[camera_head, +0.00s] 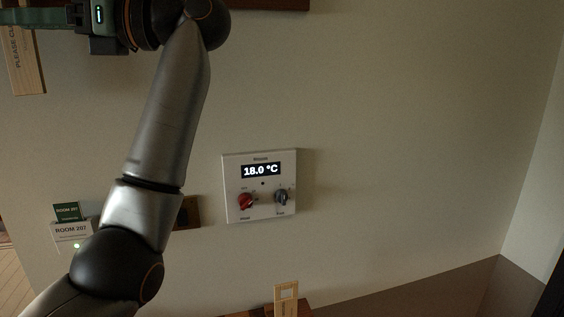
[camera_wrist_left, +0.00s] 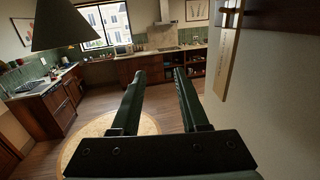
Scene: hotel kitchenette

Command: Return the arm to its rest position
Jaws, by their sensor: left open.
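My left arm (camera_head: 165,120) rises from the bottom left of the head view and bends at the top, in front of the wall. My left gripper (camera_wrist_left: 160,73) is open in the left wrist view, its two dark green fingers apart with nothing between them. It points out into the room. In the head view, part of this gripper shows at the top left edge; its fingertips are not clear there. My right gripper is in neither view.
A wall thermostat (camera_head: 260,155) reading 18.0 °C, with a red knob (camera_head: 246,202) and a grey knob (camera_head: 282,198), is right of my arm. A hanging wooden sign (camera_head: 22,62) is close to the gripper. A lamp shade (camera_wrist_left: 68,25) hangs at left; the floor ahead is open.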

